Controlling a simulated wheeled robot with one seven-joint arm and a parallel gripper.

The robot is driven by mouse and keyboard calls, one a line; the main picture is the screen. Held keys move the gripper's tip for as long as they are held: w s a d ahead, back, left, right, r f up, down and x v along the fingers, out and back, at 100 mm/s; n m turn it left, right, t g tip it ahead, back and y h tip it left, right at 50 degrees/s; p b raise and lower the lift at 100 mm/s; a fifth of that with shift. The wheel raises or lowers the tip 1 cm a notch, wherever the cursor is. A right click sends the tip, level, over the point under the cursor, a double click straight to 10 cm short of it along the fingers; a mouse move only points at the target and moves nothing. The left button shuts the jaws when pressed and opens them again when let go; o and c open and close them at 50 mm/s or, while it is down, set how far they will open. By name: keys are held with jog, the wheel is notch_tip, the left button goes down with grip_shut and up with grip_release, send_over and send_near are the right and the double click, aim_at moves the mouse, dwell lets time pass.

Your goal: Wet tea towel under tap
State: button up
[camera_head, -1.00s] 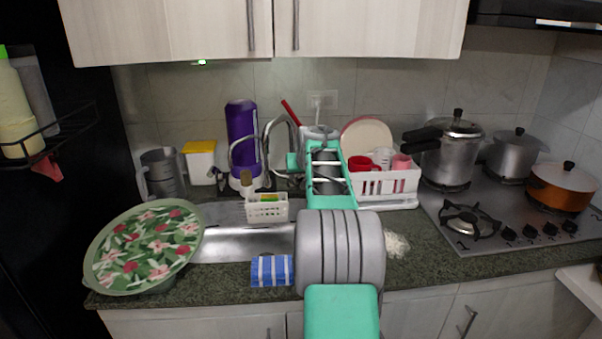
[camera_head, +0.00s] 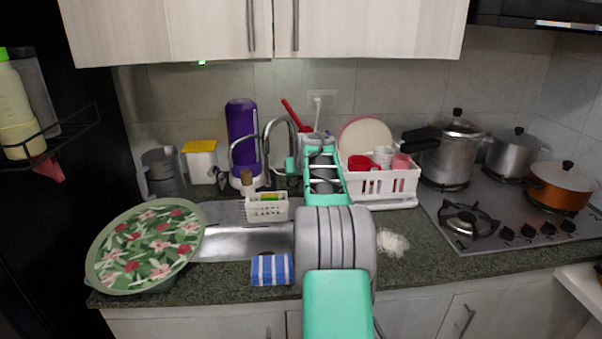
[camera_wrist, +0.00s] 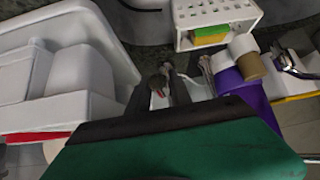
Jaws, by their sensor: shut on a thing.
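The tea towel (camera_head: 272,269), blue and white striped, lies folded on the counter's front edge, below the sink (camera_head: 240,243). The curved metal tap (camera_head: 281,122) stands behind the sink. My gripper (camera_wrist: 185,85) is far from the towel, low behind the sink near the tap. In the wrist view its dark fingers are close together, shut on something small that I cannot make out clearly. In the head view my arm hides the fingertips and the sink's right side. The towel does not show in the wrist view.
A white basket (camera_head: 267,210) with a sponge sits at the sink's back. A purple bottle (camera_head: 243,135) stands left of the tap. A white dish rack (camera_head: 385,183) stands right of my arm. A flowered tray (camera_head: 145,245) covers the left counter. The stove (camera_head: 500,215) is right.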

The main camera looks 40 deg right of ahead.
jog(key=shift+c, duration=0.8)
jog(key=shift+w+d+r+p, duration=0.15)
jog(key=shift+r+p, duration=0.55)
jog(key=shift+r, duration=0.1)
jog(key=o, duration=1.1)
jog(key=shift+f, duration=0.1)
jog(key=shift+c, duration=0.2)
jog(key=v, duration=0.7)
jog(key=shift+b, duration=0.45)
